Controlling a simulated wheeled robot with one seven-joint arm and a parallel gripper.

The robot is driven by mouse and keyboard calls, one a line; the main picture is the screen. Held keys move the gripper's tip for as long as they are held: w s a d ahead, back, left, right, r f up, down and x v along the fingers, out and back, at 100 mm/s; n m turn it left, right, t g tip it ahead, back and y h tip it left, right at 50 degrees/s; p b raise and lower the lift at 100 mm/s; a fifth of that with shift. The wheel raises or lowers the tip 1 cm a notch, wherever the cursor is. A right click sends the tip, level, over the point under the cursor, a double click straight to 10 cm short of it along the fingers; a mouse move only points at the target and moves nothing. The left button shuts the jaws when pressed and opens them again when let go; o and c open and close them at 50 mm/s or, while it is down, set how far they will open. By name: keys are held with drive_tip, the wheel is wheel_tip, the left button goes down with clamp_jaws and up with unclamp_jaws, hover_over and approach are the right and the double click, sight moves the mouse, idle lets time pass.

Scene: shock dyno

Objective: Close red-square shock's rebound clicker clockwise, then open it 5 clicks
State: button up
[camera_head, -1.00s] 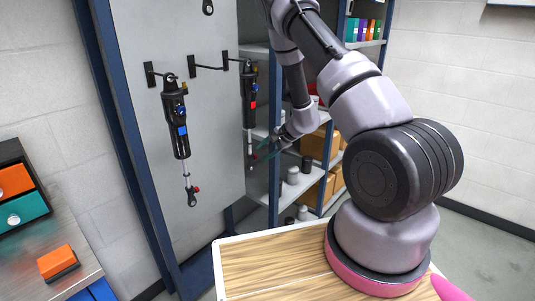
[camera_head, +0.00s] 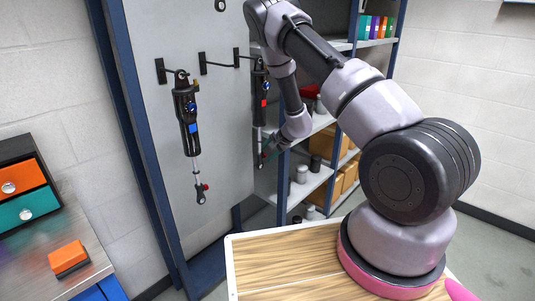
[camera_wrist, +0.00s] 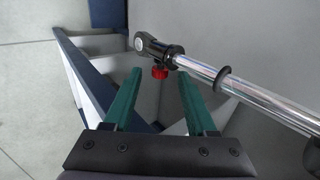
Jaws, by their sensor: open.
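The red-square shock (camera_head: 259,88) hangs from a bracket on the grey panel, with a red square on its dark body and a thin shaft below. In the wrist view its chrome shaft (camera_wrist: 245,91) runs from lower right to a black end fitting (camera_wrist: 148,44). The red clicker knob (camera_wrist: 160,72) sticks out below that fitting. My gripper (camera_wrist: 159,76) is open, with its teal fingertips on either side of the knob; I cannot tell whether they touch it. The head view shows my gripper (camera_head: 269,153) small beside the shock's lower end, where the knob is hard to make out.
A blue-square shock (camera_head: 188,120) with its own red knob (camera_head: 205,186) hangs to the left on the same panel (camera_head: 225,140). Shelves (camera_head: 318,178) with boxes and bottles stand behind my arm. A wooden-topped table (camera_head: 285,262) is in front.

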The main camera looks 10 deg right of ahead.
drive_tip(key=shift+w+f, duration=0.1)
drive_tip(key=shift+f, duration=0.05)
clamp_jaws()
drive_tip(key=shift+f+m+t+y, duration=0.1)
drive_tip(key=shift+f+t+y, duration=0.6)
drive_tip(key=shift+t+y, duration=1.55)
drive_tip(key=shift+f+m+t+y, duration=0.1)
drive_tip(key=shift+f+t+y, duration=0.95)
drive_tip(key=shift+t, duration=1.95)
drive_tip(key=shift+f+m+t+y, duration=0.1)
drive_tip(key=shift+f+t+y, duration=0.25)
drive_tip(key=shift+t+y, duration=2.1)
drive_tip(key=shift+t, duration=0.4)
